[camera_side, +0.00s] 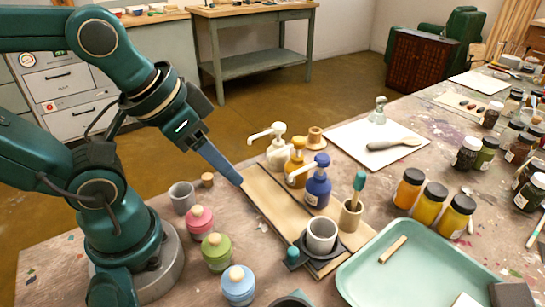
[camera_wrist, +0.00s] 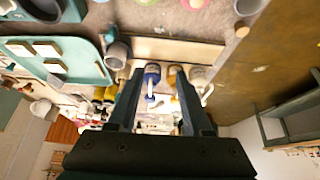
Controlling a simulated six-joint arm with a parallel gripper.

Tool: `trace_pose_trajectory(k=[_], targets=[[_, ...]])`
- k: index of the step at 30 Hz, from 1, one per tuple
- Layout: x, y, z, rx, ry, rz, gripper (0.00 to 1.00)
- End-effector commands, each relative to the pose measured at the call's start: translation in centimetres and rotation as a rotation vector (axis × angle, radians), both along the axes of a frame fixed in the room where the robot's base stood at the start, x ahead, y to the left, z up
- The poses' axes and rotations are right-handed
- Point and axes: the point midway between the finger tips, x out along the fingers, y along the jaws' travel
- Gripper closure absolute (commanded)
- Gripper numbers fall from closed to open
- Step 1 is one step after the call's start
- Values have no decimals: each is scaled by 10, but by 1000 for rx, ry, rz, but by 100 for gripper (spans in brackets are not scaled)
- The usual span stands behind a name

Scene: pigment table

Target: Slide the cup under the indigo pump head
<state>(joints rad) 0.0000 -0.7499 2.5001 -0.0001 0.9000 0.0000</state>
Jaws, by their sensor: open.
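The grey cup (camera_side: 321,236) stands upright in a dark holder at the near end of a wooden board (camera_side: 268,203). The cup also shows in the wrist view (camera_wrist: 116,52). The indigo pump bottle (camera_side: 318,190) stands along the board's right side, its blue head (camera_side: 320,160) and spout pointing left over the board. The cup is nearer the camera than this spout, not beneath it. My gripper (camera_side: 240,182) is over the board's far end, apart from the cup.
An ochre pump bottle (camera_side: 296,172) and a white one (camera_side: 278,153) stand behind the indigo one. A brush pot (camera_side: 351,215) stands right of it. A green tray (camera_side: 375,280) lies near the cup. Pink (camera_side: 200,220), green (camera_side: 216,252) and blue (camera_side: 238,286) jars line the left.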

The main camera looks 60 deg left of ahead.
Motion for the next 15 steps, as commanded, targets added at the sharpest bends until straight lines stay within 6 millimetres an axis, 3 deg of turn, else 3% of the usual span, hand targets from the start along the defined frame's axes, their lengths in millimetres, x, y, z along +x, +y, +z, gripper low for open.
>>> trace_pose_trajectory(k=[5,9,15], targets=[[0,0,0,12,1,-22,46],[13,-3,14,50,3,-110,46],[37,-23,14,97,105,-309,46]])
